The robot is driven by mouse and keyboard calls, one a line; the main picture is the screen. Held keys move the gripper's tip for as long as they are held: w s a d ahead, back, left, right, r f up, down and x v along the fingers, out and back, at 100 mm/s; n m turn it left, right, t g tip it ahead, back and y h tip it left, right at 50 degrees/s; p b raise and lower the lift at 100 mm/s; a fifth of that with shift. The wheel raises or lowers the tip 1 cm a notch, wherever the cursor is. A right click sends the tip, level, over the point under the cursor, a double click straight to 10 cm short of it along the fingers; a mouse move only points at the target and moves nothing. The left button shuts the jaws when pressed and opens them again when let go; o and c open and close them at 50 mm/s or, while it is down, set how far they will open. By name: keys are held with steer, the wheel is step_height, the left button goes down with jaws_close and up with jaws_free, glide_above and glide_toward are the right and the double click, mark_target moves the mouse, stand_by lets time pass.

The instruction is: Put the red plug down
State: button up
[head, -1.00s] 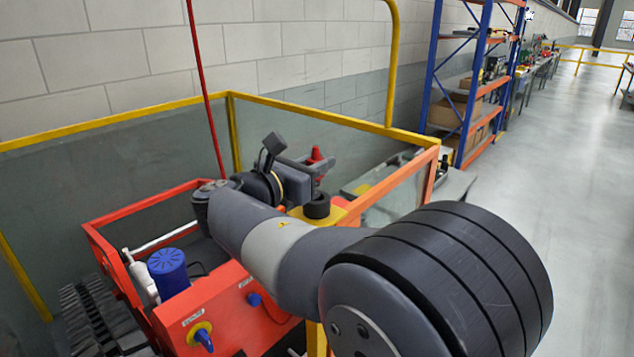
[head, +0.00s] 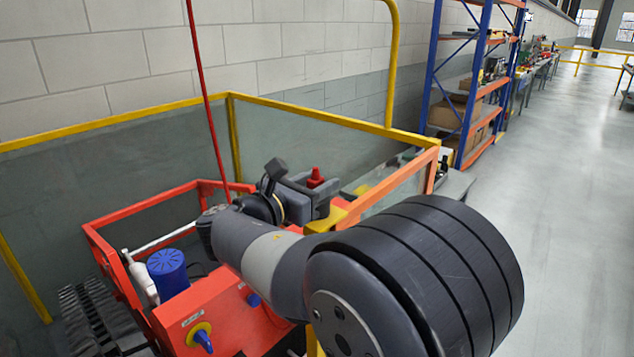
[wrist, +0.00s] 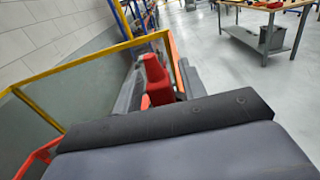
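The red plug (head: 316,178) stands upright at my gripper (head: 318,192) in the head view, its top showing above the grey fingers. In the wrist view the red plug (wrist: 156,80) sits between the two fingers (wrist: 160,88), which appear shut on it. My gripper is low over a yellow mount (head: 325,220) on the orange tracked carrier (head: 225,300). The plug's lower end and the top of the mount are hidden by my gripper, so I cannot tell whether they touch.
A blue-capped cylinder (head: 168,265) and a blue-and-yellow knob (head: 202,338) are on the carrier. Its orange frame rail (head: 385,185) runs close behind my gripper. Yellow railing (head: 310,114) with clear panels stands beyond. Open floor (head: 560,230) lies to the right.

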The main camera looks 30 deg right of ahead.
steer(key=shift+r, duration=0.1)
steer(key=shift+r, duration=0.25)
steer(key=shift+a+f, duration=0.1)
steer(key=shift+a, duration=0.25)
steer(key=b+v, duration=0.2)
steer(key=v, duration=0.9)
steer(key=shift+s, duration=0.15)
